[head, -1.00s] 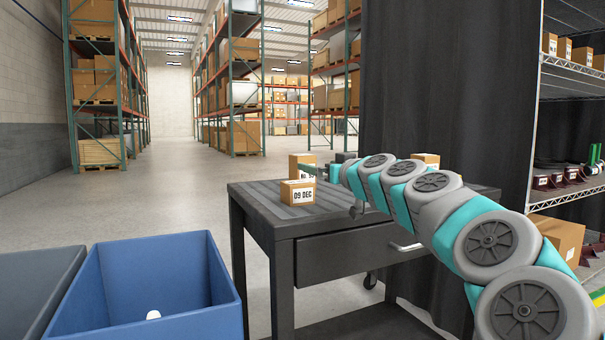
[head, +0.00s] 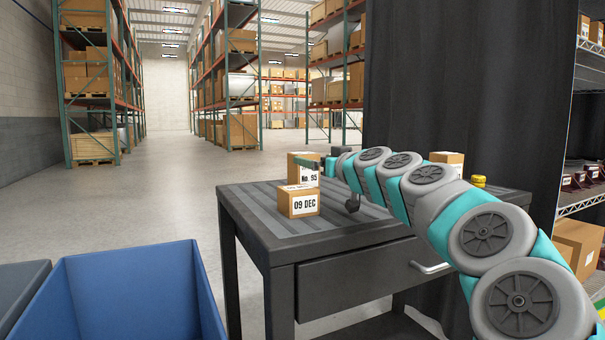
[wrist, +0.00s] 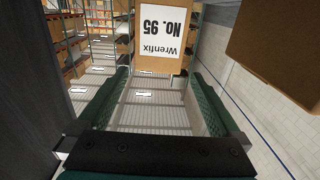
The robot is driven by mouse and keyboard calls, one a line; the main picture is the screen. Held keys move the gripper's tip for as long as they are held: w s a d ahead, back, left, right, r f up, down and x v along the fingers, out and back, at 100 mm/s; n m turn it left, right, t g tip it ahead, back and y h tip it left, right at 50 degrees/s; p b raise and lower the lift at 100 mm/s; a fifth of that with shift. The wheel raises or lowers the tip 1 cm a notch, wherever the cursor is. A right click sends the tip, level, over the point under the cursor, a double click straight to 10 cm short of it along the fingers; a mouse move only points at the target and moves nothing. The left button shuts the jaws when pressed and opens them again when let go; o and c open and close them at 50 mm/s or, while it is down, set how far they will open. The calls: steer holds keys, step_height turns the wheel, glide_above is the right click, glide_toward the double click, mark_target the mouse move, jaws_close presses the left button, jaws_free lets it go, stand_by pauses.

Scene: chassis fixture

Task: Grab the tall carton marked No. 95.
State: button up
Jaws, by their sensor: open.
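The tall brown carton marked No. 95 (head: 300,176) stands on the dark cart, behind a smaller carton marked 09 DEC (head: 299,201) that hides its lower part. In the wrist view the No. 95 carton (wrist: 161,45) shows its white label upside down, at the top beyond the fingertips. My gripper (wrist: 160,82) is open, its green fingers apart with nothing between them near the palm. In the head view a green finger of my gripper (head: 314,164) overlaps the carton's upper right. Whether it touches cannot be told.
The cart top (head: 270,228) is clear at front left. Another carton (head: 447,161) and a yellow-capped item (head: 478,181) stand behind my arm. A blue bin (head: 120,290) is at lower left. A brown box face (wrist: 275,50) fills the wrist view's upper right.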

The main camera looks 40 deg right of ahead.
mark_target(304, 153)
steer(key=shift+p+x, duration=0.6)
steer(key=shift+x, duration=3.35)
steer(key=shift+d, duration=0.1)
jaws_close()
steer(key=shift+r, duration=0.5)
steer(key=r, duration=0.3)
steer(key=shift+s+d, duration=0.25)
steer(key=s+d+r+b, duration=0.1)
steer(key=s+d, duration=0.9)
steer(key=d, duration=0.1)
steer(key=shift+s, duration=0.25)
